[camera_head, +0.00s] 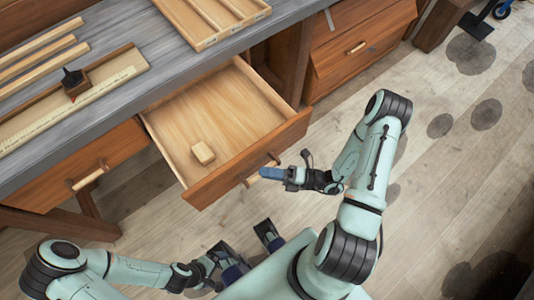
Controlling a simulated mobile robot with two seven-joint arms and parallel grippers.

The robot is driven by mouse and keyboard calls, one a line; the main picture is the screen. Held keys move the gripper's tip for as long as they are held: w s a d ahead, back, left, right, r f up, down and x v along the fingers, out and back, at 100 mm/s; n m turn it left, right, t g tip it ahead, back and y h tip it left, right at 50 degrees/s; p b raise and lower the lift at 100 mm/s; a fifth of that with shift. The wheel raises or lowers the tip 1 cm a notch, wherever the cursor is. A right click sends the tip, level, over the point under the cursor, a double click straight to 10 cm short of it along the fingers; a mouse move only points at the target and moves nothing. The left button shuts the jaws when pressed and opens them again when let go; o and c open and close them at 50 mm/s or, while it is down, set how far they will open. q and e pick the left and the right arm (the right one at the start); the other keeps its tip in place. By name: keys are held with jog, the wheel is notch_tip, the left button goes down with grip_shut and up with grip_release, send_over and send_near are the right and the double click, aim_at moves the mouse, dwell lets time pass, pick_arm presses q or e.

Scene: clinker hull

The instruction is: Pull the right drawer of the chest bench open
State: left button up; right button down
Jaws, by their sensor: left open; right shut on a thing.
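The chest bench has a grey top (110,40). A wooden drawer (278,145) under it stands pulled well out, right of a shut drawer (110,150) that has its own bar handle. My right gripper (268,173) is shut on the open drawer's handle (252,180), at the middle of its front. The fingers partly cover the handle. A small pale wooden block (203,152) lies inside the open drawer near its front left. My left gripper (246,246) is open and empty, low in the view, apart from the drawer front.
On the bench top lie a slatted wooden tray (212,18), wooden strips (40,50) and a long wooden board (75,100) with a dark-handled tool (73,82). Another wooden drawer unit (355,45) stands at the upper right. The plank floor (450,190) at right is clear, with dark round patches.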

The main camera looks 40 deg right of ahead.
jog(key=c, duration=1.1)
grip_release()
jog(key=shift+o, duration=0.2)
jog(key=b+v, duration=0.1)
jog(key=v, duration=1.2)
jog(key=shift+d, duration=0.2)
jog(key=shift+s, duration=0.15)
